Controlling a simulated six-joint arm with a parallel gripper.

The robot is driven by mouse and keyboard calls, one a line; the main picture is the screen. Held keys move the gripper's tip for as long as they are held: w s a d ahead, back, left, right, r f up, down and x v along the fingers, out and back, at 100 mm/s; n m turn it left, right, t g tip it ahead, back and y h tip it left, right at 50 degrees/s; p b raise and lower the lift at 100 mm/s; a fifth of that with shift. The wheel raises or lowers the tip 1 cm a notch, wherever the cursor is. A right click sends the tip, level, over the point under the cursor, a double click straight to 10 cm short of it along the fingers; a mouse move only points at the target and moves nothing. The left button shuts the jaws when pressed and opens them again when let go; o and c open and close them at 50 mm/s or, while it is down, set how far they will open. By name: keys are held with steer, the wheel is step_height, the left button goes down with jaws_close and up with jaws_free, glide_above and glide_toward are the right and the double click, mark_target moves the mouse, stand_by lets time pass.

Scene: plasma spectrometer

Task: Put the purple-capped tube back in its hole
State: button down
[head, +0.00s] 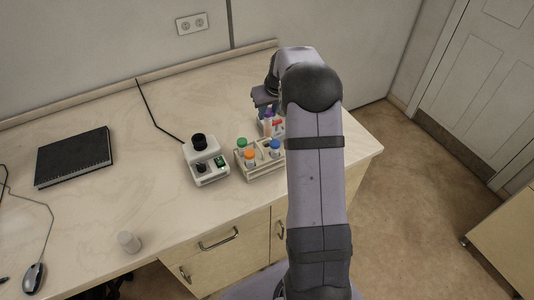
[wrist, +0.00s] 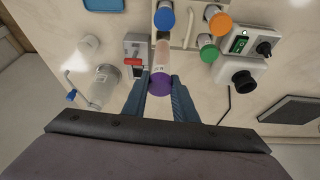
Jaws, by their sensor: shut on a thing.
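The purple-capped tube (wrist: 160,83) is between the two fingers of my gripper (wrist: 160,92) in the wrist view. The fingers are shut on its cap, and its pale pinkish body points away from the camera towards the rack. The wooden tube rack (head: 262,173) stands near the table's front edge, with green (head: 242,143), orange (head: 249,155) and blue (head: 275,145) caps in it. In the head view my gripper (head: 265,103) is behind the rack. My arm hides part of the rack there. The empty hole cannot be made out, nor the tube's height above the table.
A white device with a black knob (head: 199,142) stands left of the rack. In the wrist view, a grey device with a red lever (wrist: 134,62) and a clear bottle (wrist: 104,84) are beside the tube. A black notebook (head: 74,156) lies far left; the tabletop between is mostly clear.

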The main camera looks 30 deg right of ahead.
mark_target(267, 132)
steer(key=shift+a+f, duration=0.1)
steer(key=shift+f, duration=0.15)
steer(key=shift+w+d+r+n+y, duration=0.2)
steer(key=shift+w+n+y, duration=0.15)
steer(key=shift+n, duration=0.45)
steer(key=shift+f, duration=0.1)
steer(key=shift+f+b, duration=3.05)
steer(key=shift+f, duration=1.9)
steer(key=shift+f, duration=0.25)
steer(key=c, duration=1.4)
jaws_free()
steer(key=shift+r, duration=0.1)
steer(key=shift+c, duration=0.2)
